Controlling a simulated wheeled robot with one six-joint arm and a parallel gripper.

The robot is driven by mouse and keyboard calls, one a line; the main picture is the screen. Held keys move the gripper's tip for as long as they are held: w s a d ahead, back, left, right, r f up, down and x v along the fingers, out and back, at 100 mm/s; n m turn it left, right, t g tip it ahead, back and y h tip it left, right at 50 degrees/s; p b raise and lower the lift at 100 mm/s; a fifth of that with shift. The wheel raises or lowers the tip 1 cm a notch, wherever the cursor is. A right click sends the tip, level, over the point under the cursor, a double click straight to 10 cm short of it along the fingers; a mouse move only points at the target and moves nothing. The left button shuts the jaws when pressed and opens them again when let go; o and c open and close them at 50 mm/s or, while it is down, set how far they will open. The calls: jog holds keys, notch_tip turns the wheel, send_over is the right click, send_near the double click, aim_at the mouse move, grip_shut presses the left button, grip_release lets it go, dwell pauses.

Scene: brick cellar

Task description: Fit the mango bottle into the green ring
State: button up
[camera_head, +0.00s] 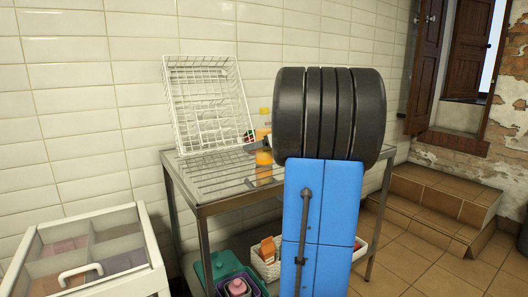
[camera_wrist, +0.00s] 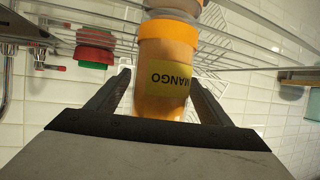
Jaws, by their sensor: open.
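The mango bottle (camera_head: 264,156) is orange and stands upright on the metal table beside the wire basket. In the wrist view the bottle (camera_wrist: 165,60) shows its yellow MANGO label upside down. My gripper (camera_wrist: 158,80) is open, with one finger on each side of the bottle; I cannot tell whether either touches it. In the head view my gripper (camera_head: 256,147) is small and partly hidden by my arm. A small red and green object (camera_wrist: 95,48) is near the bottle; I cannot tell if its green part is the ring.
A white wire basket (camera_head: 205,95) leans against the tiled wall on the metal table (camera_head: 205,205). My arm hides the table's right part. A lower shelf holds a teal crate (camera_head: 205,271) and a white basket (camera_head: 268,272). A white glass-topped case (camera_head: 85,255) stands at left.

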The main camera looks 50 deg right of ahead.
jog(key=shift+w+f, duration=0.25)
jog(key=shift+w, duration=0.3)
jog(key=shift+c, duration=0.6)
